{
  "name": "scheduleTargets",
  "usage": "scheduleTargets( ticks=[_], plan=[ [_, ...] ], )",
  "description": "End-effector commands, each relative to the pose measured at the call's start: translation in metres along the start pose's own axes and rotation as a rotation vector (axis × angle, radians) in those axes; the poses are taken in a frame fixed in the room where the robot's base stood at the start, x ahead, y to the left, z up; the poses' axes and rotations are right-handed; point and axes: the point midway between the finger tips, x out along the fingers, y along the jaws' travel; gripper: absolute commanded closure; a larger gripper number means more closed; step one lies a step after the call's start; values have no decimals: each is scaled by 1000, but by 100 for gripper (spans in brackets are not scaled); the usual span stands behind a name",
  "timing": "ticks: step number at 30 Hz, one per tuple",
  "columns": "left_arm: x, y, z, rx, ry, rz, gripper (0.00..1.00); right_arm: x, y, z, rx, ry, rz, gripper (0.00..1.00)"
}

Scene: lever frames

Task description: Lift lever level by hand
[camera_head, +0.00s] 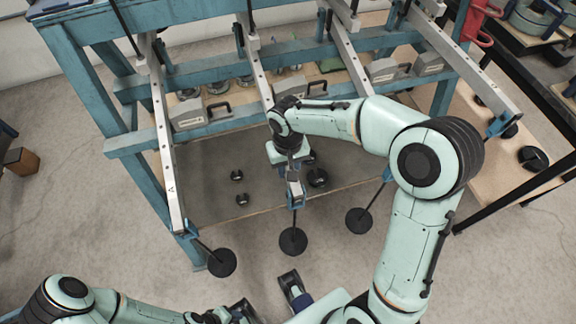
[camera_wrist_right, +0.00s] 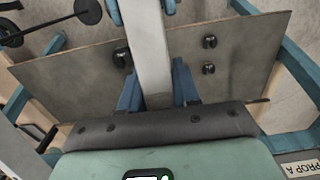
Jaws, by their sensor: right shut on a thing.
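Several long grey metal levers run from the blue frame (camera_head: 90,85) towards me, with black disc weights hanging at their near ends. My right gripper (camera_head: 293,170) is shut on the second lever from the left (camera_head: 260,75), close to its near end. A black disc (camera_head: 293,241) hangs below that end. In the right wrist view the lever (camera_wrist_right: 148,50) runs between the blue fingers of my right gripper (camera_wrist_right: 155,92). I cannot tell its exact tilt. My left gripper (camera_head: 240,311) is low at the bottom edge, partly cut off, away from the levers.
The left lever (camera_head: 163,130) and third lever (camera_head: 350,60) stand either side of the held one. Small black weights (camera_head: 238,176) lie on the lower board (camera_head: 215,205). Grey boxes with handles (camera_head: 187,114) sit on the shelf behind.

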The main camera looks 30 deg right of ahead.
Motion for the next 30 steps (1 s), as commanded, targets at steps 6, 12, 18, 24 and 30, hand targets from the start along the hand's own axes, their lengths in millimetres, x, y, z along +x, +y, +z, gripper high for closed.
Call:
scheduleTargets(
  ticks=[6, 12, 18, 24, 30],
  plan=[
    [-42, 15, 0, 4, 2, 2, 57, -44, 0, 6, 1, -71, 2, 100],
    [-76, 30, -8, 9, 16, 7, 57, -77, 0, 9, 1, -140, 2, 100],
    [-92, 38, -14, 13, 27, 11, 57, -93, 0, 11, 0, -177, 1, 100],
    [-92, 37, -14, 13, 26, 11, 57, -92, 0, 11, 0, -182, 1, 100],
    [-91, 37, -14, 13, 25, 11, 57, -92, 0, 11, 0, -181, 1, 52]
  ],
)
